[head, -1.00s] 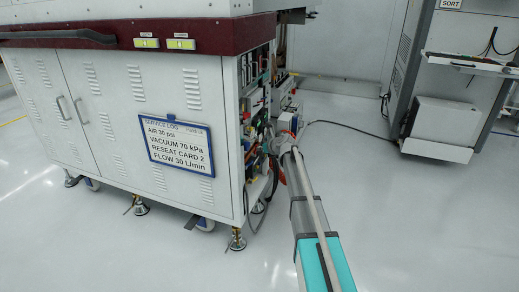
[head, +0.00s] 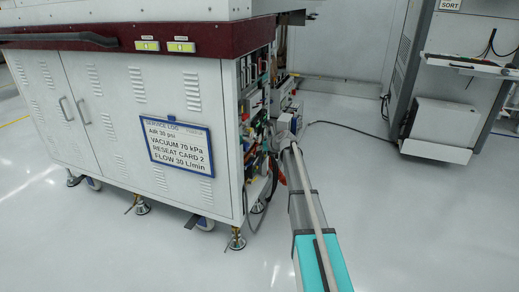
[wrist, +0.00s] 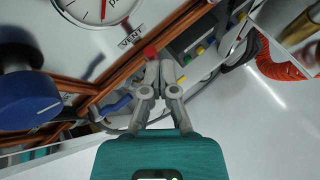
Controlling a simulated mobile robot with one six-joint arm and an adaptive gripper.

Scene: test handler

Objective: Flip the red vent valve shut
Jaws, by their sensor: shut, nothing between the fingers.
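In the wrist view a small red handle end (wrist: 150,52) shows just past my fingertips, below the VENT label (wrist: 131,36). It looks like the vent valve's lever; the rest of it is hidden behind the fingers. My gripper (wrist: 159,68) is shut and empty, its tips very close to the red piece. I cannot tell whether they touch. In the head view my arm reaches into the open side of the cabinet (head: 228,150), and the red valve cannot be made out there.
A gauge (wrist: 95,8) sits above the label. A blue knob (wrist: 35,100) and a blue lever (wrist: 116,105) are at left. An orange coiled hose (wrist: 285,65) hangs at right. Copper pipes cross the panel. The floor (head: 390,220) right of my arm is clear.

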